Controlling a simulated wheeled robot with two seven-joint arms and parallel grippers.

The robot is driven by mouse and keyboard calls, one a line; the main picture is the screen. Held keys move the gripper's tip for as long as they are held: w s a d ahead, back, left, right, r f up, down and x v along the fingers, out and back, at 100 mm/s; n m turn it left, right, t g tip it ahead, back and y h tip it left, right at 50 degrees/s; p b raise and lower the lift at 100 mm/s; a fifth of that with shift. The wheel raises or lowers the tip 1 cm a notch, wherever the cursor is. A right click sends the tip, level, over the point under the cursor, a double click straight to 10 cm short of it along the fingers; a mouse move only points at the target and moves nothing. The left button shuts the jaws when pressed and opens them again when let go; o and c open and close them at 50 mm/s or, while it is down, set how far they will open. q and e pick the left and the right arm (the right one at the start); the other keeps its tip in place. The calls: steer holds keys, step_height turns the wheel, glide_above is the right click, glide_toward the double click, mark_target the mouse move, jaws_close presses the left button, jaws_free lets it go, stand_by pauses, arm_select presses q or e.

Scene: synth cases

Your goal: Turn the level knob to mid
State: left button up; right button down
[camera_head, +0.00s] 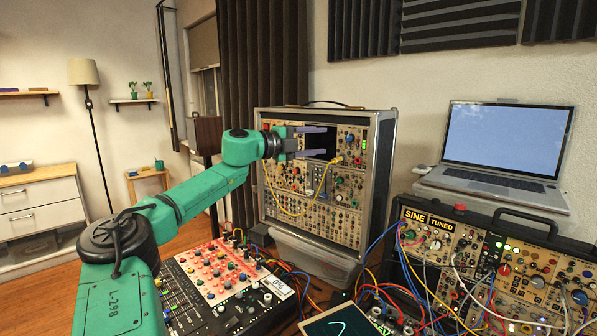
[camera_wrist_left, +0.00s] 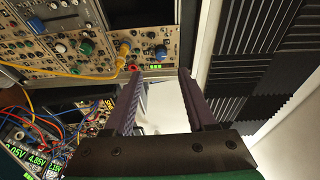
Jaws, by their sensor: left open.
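My left gripper (camera_head: 318,141) is open and empty, in front of the upper part of an upright modular synth case (camera_head: 383,170). In the left wrist view the two purple fingers (camera_wrist_left: 158,74) point at the panel, apart, with nothing between them. A blue knob (camera_head: 350,138) is right of the fingertips in the head view; a blue knob also shows in the left wrist view (camera_wrist_left: 161,52), just beyond the fingertips. A green knob (camera_wrist_left: 85,48) is on the same panel. I cannot read which knob is labelled level. My right gripper is not in view.
A yellow cable (camera_wrist_left: 121,58) plugs into the panel close to the fingers. Acoustic foam (camera_wrist_left: 260,70) lines the wall.

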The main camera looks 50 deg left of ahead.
arm_select(q)
steer(key=s+b, duration=0.2)
steer(key=s, duration=0.1)
steer(key=s+b, duration=0.1)
steer(key=s, duration=0.1)
steer(key=shift+s+a+r, duration=0.15)
steer(key=shift+s+a, duration=0.1)
steer(key=shift+a, duration=0.1)
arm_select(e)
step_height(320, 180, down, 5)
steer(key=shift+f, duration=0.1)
